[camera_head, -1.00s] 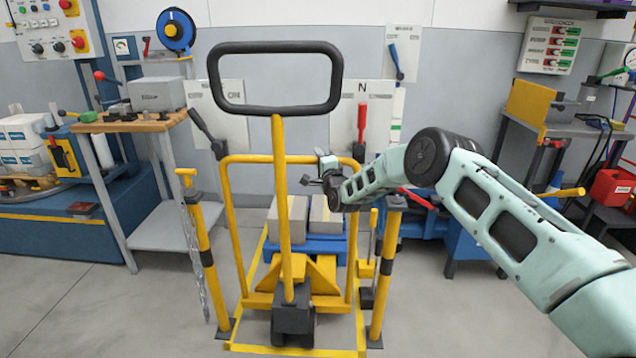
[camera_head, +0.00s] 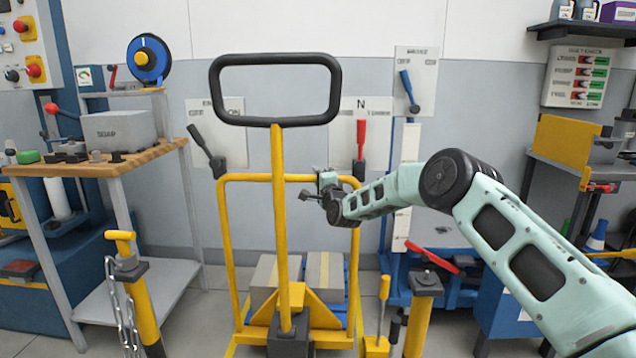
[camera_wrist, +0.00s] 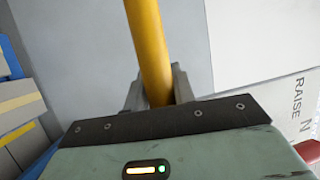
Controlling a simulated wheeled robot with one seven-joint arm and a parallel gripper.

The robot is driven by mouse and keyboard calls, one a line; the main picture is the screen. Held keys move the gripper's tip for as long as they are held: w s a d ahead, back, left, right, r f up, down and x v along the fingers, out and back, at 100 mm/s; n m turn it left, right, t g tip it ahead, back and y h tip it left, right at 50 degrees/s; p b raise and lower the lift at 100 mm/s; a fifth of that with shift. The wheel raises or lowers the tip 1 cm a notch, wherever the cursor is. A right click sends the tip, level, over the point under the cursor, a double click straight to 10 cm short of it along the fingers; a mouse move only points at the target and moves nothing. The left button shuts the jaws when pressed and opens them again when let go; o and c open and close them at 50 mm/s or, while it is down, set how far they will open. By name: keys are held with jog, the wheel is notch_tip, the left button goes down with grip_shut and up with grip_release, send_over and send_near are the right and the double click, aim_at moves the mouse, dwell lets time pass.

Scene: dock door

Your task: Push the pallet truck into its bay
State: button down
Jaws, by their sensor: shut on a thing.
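The yellow pallet truck (camera_head: 278,190) stands upright at the middle of the head view, with a black loop handle (camera_head: 276,118) and a yellow push frame (camera_head: 226,240). It carries grey boxes (camera_head: 325,275) on a blue pallet. My gripper (camera_head: 328,182) is at the upper right of the push frame. In the wrist view my gripper (camera_wrist: 158,92) is shut around a yellow tube (camera_wrist: 148,40). Yellow bay posts stand to the left (camera_head: 142,300) and right (camera_head: 418,315), with visible room beside the truck. The truck's lower end is cut off by the picture edge.
A wall with lever panels (camera_head: 360,140) stands behind the truck. A workbench (camera_head: 100,160) is on the left, its nearest leg close to the left post. A blue unit with a red lever (camera_head: 432,256) is behind the right post. A chain (camera_head: 127,320) hangs at the left post.

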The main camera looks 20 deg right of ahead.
jog(key=shift+w+d+r, duration=0.1)
jog(key=shift+w+d, duration=0.15)
jog(key=shift+w, duration=0.1)
jog(key=c, duration=1.2)
grip_release()
jog(key=shift+w, duration=0.1)
jog(key=shift+o, duration=0.2)
jog(key=p+v, duration=0.1)
jog(key=v, duration=1.6)
jog(key=shift+s+p, duration=0.2)
jog(key=shift+p, duration=0.2)
